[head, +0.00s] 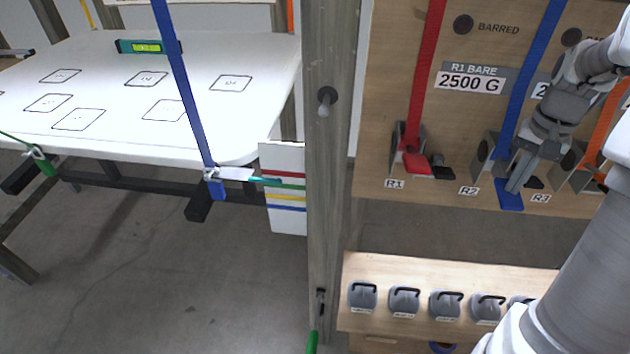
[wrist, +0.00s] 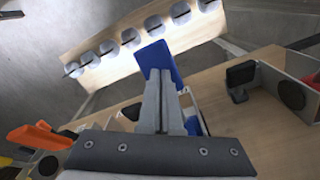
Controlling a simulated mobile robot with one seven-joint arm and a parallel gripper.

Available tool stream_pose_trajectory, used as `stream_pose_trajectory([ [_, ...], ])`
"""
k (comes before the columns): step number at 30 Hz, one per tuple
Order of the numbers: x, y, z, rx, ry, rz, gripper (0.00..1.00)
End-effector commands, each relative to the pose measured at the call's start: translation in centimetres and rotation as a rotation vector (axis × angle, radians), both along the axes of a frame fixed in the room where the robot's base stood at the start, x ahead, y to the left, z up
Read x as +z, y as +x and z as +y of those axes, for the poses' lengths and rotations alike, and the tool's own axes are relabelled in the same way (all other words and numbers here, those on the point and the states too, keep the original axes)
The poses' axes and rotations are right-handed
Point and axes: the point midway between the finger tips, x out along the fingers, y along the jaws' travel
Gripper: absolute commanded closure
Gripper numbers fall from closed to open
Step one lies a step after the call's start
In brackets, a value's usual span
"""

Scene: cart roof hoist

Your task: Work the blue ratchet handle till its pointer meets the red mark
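The blue ratchet handle (head: 510,196) is at station R2 on the wooden board, below its blue strap (head: 530,75). It sticks out toward me, and its blue paddle also shows beyond my fingertips in the wrist view (wrist: 157,56). My gripper (head: 516,183) has its fingers together, lying over the handle; the paddle is wider than the closed fingers. I cannot tell whether they touch it. At the table corner, a teal pointer (head: 264,181) lies across a white card (head: 285,222) with red, green, yellow and blue lines. Its tip appears just below the red mark (head: 272,172).
A red ratchet (head: 415,163) stands at R1, left of R2. An orange strap (head: 606,125) is at R3, right. Grey weights (head: 404,300) line the shelf below. A wooden post (head: 330,180) separates the board from the white table (head: 215,125), which carries a green level (head: 147,47).

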Motion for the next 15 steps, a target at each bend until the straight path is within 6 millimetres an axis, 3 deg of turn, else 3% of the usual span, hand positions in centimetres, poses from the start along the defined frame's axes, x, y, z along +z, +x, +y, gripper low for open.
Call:
stream_pose_trajectory([
  [8, -0.1, -0.1, 0.0, 0.000, 0.001, 0.004, 1.00],
  [15, -2.0, 0.1, 0.0, 0.000, 0.002, 0.007, 1.00],
])
